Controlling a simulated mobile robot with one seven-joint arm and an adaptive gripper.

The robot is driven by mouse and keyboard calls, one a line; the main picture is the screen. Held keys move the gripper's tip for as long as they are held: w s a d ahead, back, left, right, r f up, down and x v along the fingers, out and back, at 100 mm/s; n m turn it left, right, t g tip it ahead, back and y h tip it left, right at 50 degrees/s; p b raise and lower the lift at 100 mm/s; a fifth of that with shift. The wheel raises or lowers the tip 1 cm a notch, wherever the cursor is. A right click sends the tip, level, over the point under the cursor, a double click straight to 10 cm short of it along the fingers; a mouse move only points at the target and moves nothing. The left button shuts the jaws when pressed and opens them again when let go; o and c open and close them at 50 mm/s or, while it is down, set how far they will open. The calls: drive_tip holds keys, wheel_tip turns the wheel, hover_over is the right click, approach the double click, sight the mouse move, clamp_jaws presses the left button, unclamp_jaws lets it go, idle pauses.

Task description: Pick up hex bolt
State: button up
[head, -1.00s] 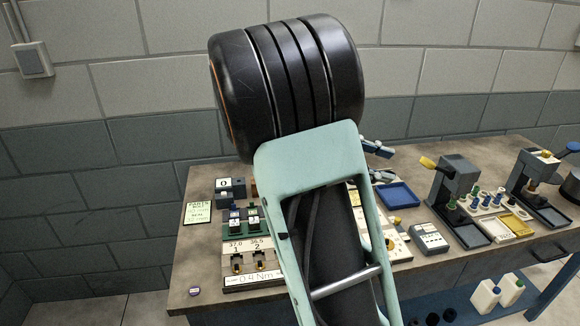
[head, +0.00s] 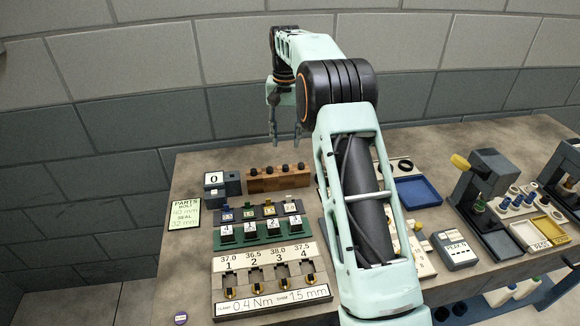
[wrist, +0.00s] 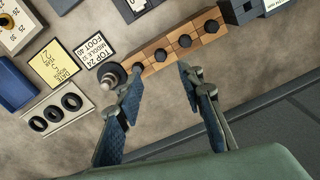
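Several hex bolts with black heads stand in a row in a wooden block (head: 281,183) at the back left of the bench. In the wrist view the block (wrist: 221,38) shows heads at its middle (wrist: 185,41) and upper right (wrist: 211,26), and one nearer my left finger (wrist: 161,55). My gripper (head: 285,140) hangs fingers down above the back of the bench, near the block. In the wrist view my gripper (wrist: 160,72) is open and empty, its blue-padded fingers wide apart. The left finger lies across the view of the block's lower end.
A green rack with numbered tags (head: 262,231) and a labelled station, 1 to 4 (head: 270,270), stand in front of the block. A grey box marked 0 (head: 214,180) stands left. A round grey piece (wrist: 111,75) stands by the block's end. A blue tray (head: 417,191) lies right.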

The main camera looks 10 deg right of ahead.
hover_over(285, 166)
wheel_tip(285, 166, down, 5)
drive_tip(key=shift+s+d, duration=0.1)
drive_tip(key=shift+s, duration=0.05)
drive_tip(key=shift+f+p, duration=0.6)
drive_tip(key=shift+f, duration=1.65)
clamp_jaws()
